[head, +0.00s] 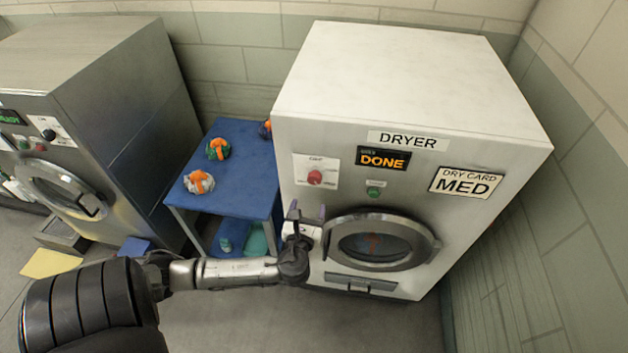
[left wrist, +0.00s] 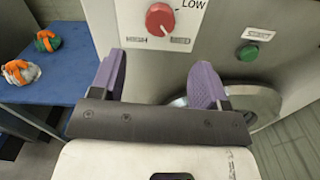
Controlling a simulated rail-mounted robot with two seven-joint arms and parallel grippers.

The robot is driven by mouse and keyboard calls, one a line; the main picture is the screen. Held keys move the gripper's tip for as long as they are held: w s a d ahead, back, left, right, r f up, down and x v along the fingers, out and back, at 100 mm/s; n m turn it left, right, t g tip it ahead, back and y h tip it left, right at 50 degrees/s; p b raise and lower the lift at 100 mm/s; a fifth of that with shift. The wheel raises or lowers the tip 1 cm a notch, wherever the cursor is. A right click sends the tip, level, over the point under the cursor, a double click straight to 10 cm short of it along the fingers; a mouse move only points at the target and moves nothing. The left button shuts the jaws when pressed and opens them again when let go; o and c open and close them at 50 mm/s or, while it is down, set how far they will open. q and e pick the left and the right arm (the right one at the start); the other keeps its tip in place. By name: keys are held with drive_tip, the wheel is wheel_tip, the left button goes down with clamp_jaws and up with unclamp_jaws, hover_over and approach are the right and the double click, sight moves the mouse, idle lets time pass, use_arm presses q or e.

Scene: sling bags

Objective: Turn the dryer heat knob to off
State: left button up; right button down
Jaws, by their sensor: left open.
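The white dryer (head: 410,90) stands at the right in the head view, its display reading DONE. Its red heat knob (head: 315,177) sits on a white label plate at the upper left of the front. In the left wrist view the red knob (left wrist: 160,19) shows at the top, with LOW printed at its upper right; the lower words are hard to read. My left gripper (head: 307,212) is open and empty, below the knob and apart from it. Its two purple fingers (left wrist: 158,82) point up toward the panel. My right gripper is not in view.
A green start button (left wrist: 248,53) is right of the knob. The round dryer door (head: 375,242) is closed, just right of my left gripper. A blue table (head: 240,165) with orange-banded bundles (head: 199,182) stands left of the dryer. A grey washer (head: 95,90) is further left.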

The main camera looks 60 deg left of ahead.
sight(314, 182)
use_arm(q)
drive_tip(key=x, duration=1)
drive_tip(key=shift+w+p, duration=0.1)
drive_tip(key=shift+p, duration=0.2)
drive_tip(key=c, duration=0.9)
drive_tip(key=shift+c, duration=0.2)
